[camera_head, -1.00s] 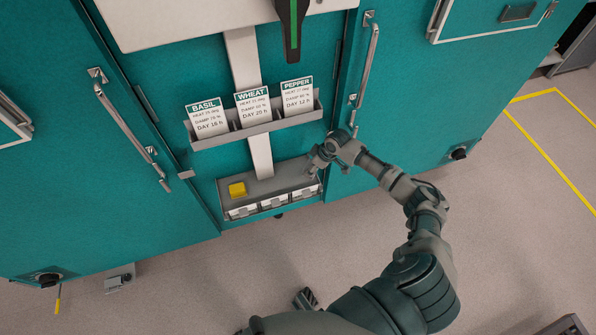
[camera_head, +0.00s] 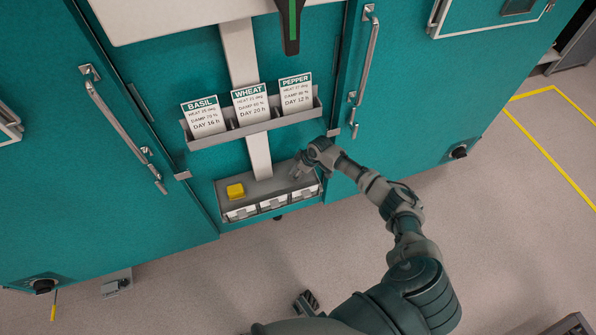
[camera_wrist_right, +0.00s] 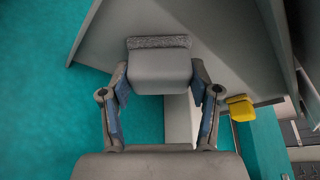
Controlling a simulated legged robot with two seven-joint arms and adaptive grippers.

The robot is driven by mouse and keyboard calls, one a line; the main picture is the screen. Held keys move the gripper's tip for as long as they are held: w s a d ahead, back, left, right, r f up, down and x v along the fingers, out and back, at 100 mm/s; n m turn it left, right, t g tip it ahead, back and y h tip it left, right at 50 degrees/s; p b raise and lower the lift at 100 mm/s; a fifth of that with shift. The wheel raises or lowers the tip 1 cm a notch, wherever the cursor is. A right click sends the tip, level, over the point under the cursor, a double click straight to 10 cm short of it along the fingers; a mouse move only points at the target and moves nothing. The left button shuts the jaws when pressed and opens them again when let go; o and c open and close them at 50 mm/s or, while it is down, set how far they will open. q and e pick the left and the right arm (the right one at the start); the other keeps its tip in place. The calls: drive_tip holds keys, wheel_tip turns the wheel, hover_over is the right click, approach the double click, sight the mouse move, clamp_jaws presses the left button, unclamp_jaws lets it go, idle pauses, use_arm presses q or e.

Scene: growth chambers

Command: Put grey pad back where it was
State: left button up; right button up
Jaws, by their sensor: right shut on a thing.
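My right gripper (camera_head: 301,167) is over the right part of the grey shelf (camera_head: 262,188) on the teal chamber front. In the right wrist view, the right gripper (camera_wrist_right: 160,82) is shut on the grey pad (camera_wrist_right: 160,72), a block with a rough, speckled strip along its far edge. In the head view the pad cannot be told apart from the fingers. Whether it touches the shelf is unclear. A yellow pad (camera_head: 236,190) sits on the left part of the shelf and also shows in the wrist view (camera_wrist_right: 240,108). My left gripper is out of view.
Several white compartments (camera_head: 273,202) line the shelf's front. Above, a rack (camera_head: 255,128) holds BASIL, WHEAT and PEPPER cards. A grey post (camera_head: 259,155) rises behind the shelf. Door handles (camera_head: 366,65) (camera_head: 122,125) stand out on both sides.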

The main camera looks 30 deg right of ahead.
drive_tip(key=o, duration=1)
drive_tip(key=shift+s+a+f, duration=0.1)
drive_tip(key=shift+s+f, duration=0.05)
drive_tip(key=shift+f, duration=0.1)
drive_tip(key=shift+o, duration=1.1)
drive_tip(key=shift+a, duration=0.1)
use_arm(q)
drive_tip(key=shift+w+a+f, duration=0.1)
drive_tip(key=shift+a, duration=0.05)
use_arm(e)
drive_tip(key=shift+r, duration=0.1)
drive_tip(key=shift+r, duration=0.2)
use_arm(q)
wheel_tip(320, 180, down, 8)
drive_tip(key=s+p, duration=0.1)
drive_tip(key=p, duration=0.2)
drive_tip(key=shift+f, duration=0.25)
use_arm(e)
drive_tip(key=v, duration=1.1)
drive_tip(key=shift+r, duration=0.3)
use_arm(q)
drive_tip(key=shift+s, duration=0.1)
